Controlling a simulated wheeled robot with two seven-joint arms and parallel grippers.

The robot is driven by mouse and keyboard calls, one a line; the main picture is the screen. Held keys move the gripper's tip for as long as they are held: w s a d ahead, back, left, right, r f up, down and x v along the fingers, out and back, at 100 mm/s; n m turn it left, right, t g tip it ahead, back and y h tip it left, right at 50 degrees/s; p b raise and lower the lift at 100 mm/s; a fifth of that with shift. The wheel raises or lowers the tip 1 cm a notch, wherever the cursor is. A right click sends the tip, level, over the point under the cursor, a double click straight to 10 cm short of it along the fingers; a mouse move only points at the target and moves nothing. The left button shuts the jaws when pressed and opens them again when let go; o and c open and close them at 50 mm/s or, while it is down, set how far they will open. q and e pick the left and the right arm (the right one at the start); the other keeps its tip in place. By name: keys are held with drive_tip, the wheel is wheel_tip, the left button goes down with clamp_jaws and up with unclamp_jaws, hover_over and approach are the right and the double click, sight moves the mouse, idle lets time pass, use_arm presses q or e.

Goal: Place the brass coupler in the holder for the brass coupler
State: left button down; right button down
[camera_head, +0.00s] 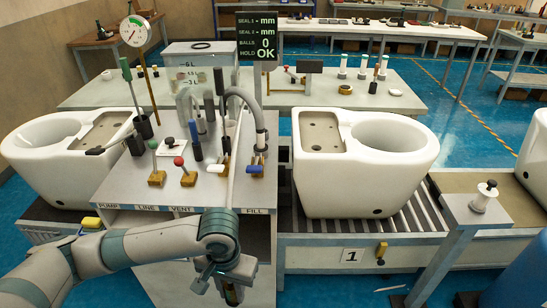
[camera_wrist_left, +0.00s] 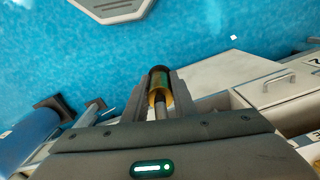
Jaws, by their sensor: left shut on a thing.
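My left gripper (camera_head: 230,288) hangs at the bottom of the head view, in front of the grey workstation. It is shut on a brass-coloured cylinder with a dark end, which I take as the brass coupler (camera_wrist_left: 159,88). In the left wrist view the cylinder sits between the two fingers (camera_wrist_left: 160,98), with blue floor beyond it. In the head view the cylinder is small and partly hidden by the gripper. I cannot tell which fixture is the holder for the brass coupler. My right gripper is not in view.
The workstation (camera_head: 125,192) carries levers, a gauge (camera_head: 135,31), a hose and labels PUMP, LINE, VENT and FILL. White toilet bowls (camera_head: 312,185) stand on the roller conveyor (camera_head: 420,218) at right and on the left side. A white drawer cabinet (camera_wrist_left: 285,88) lies right of the gripper in the wrist view.

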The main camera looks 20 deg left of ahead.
use_arm(q)
drive_tip(key=shift+d, duration=0.4)
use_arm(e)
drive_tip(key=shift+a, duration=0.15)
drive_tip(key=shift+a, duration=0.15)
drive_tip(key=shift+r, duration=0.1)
